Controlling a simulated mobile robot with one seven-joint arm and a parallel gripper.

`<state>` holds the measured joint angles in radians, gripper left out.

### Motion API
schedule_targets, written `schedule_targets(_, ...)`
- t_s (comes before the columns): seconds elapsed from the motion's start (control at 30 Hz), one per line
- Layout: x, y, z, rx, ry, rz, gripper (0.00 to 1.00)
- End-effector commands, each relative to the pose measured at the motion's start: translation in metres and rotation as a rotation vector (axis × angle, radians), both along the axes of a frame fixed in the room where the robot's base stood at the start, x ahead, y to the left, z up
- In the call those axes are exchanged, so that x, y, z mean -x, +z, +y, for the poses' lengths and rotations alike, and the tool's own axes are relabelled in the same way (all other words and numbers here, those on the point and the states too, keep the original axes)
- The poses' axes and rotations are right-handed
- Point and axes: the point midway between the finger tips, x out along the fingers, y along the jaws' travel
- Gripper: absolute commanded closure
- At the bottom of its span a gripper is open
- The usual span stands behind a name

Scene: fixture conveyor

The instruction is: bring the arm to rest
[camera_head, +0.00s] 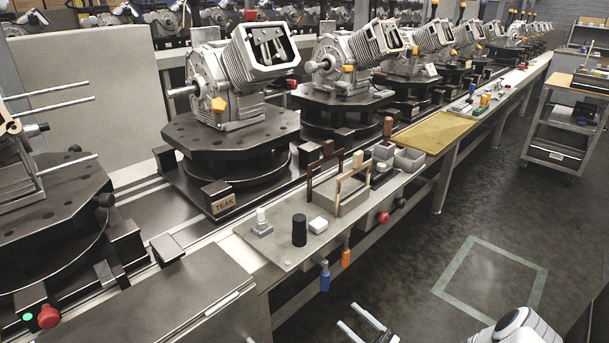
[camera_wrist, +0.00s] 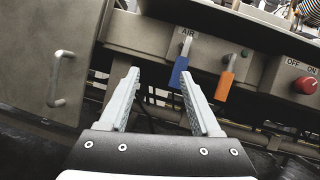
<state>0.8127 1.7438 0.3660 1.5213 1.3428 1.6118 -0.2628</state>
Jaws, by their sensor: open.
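My gripper (camera_head: 367,326) shows at the bottom edge of the head view, in front of the bench and apart from it. In the wrist view its two fingers (camera_wrist: 158,98) are spread with nothing between them. Beyond the fingers in the wrist view are a blue handle (camera_wrist: 180,72) and an orange handle (camera_wrist: 225,84) under the bench edge, beside the "AIR" label. The fingers look apart from both handles. Part of my white arm shows at the bottom right of the head view.
A cabinet door with a handle (camera_wrist: 62,80) is at left. Open floor (camera_head: 420,240) lies right, with a cart (camera_head: 566,125) beyond.

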Motion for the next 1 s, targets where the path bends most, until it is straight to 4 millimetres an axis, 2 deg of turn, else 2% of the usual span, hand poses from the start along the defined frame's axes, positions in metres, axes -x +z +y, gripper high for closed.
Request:
schedule_targets(0.03,-0.002,0.015,0.004,0.051,0.06,-0.02,0.36)
schedule_targets(0.1,-0.001,0.032,0.011,0.113,0.136,-0.04,0.36)
schedule_targets(0.37,0.011,0.088,0.032,0.362,0.39,-0.116,0.36)
schedule_targets(0.7,0.042,0.152,0.049,0.713,0.665,-0.22,0.36)
schedule_targets(1.0,0.076,0.204,0.053,1.042,0.841,-0.326,0.36)
